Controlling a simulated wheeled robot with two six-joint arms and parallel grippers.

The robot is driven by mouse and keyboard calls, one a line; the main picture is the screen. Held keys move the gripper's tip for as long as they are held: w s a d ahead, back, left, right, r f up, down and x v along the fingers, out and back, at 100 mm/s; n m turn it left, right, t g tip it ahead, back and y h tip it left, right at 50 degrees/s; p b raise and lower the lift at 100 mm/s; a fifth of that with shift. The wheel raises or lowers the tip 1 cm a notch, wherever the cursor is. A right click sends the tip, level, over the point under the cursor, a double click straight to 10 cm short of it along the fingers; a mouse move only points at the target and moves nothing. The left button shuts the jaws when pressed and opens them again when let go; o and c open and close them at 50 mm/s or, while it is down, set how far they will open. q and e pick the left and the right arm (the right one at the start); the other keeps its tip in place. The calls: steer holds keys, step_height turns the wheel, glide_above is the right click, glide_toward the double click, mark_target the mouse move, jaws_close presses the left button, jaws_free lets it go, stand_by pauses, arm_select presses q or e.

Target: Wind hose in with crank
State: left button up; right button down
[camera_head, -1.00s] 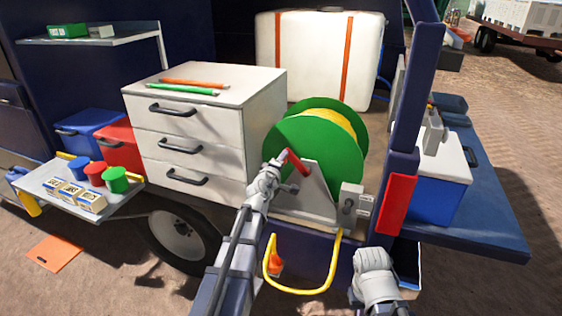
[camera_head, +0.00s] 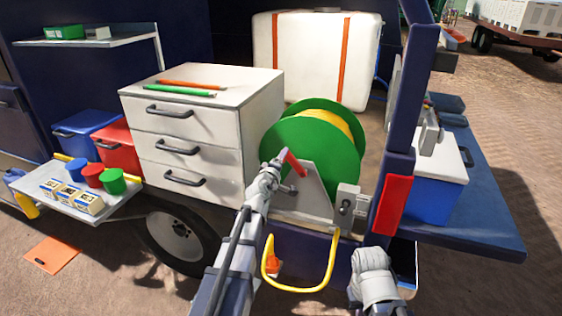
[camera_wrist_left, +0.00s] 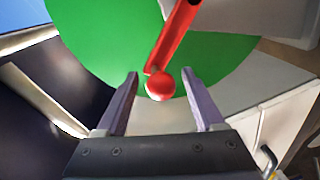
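The green reel (camera_head: 300,147) stands on the vehicle's deck with yellow hose (camera_head: 337,124) wound on it. A yellow hose length (camera_head: 300,290) hangs in a loop below it, by an orange piece (camera_head: 273,261). The red crank (camera_head: 294,163) is on the reel's near face. My left gripper (camera_head: 284,165) is at the crank. In the left wrist view, the red crank knob (camera_wrist_left: 160,86) sits between the spread fingers of my left gripper (camera_wrist_left: 160,80), with gaps on both sides. My right gripper (camera_head: 371,262) is at lower right, away from the reel; its fingers are unclear.
A white drawer cabinet (camera_head: 190,140) stands left of the reel. A small grey box (camera_head: 348,205) and a red panel (camera_head: 392,204) are to its right. A white tank (camera_head: 315,60) stands behind. A side shelf (camera_head: 125,207) holds cans and small boxes.

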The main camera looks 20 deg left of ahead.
arm_select(q)
steer(key=s+r+p, duration=0.1)
steer(key=s, duration=0.6)
steer(key=shift+s+d, duration=0.15)
steer(key=shift+s, duration=0.25)
steer(key=n+h+b, duration=0.1)
steer(key=n, duration=0.5)
steer(key=a+n+h+b, duration=0.1)
steer(key=n+b, duration=0.1)
steer(key=n, duration=0.5)
steer(key=a+f+n+t+h+b, duration=0.1)
steer(key=n+h, duration=0.1)
steer(key=n, duration=0.4)
steer(key=shift+n, duration=0.4)
steer(key=shift+w, duration=0.1)
